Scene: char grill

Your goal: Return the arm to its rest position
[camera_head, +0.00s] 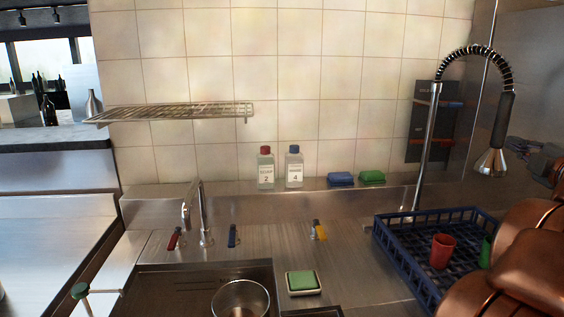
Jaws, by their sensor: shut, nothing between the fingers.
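My gripper (513,144) is at the right edge of the head view, in front of the steel side wall and just right of the tap's spray head. It is dark grey, points left and is shut with nothing in it. My copper-coloured arm is folded in the lower right corner and hides part of the blue crate.
A blue crate (404,272) holds a red cup (442,250) and a green one (486,252). A tall spring tap (425,150) rises behind it. The sink holds a steel pot (240,299). A green sponge (302,281) lies on a dish beside it. Two bottles stand on the ledge.

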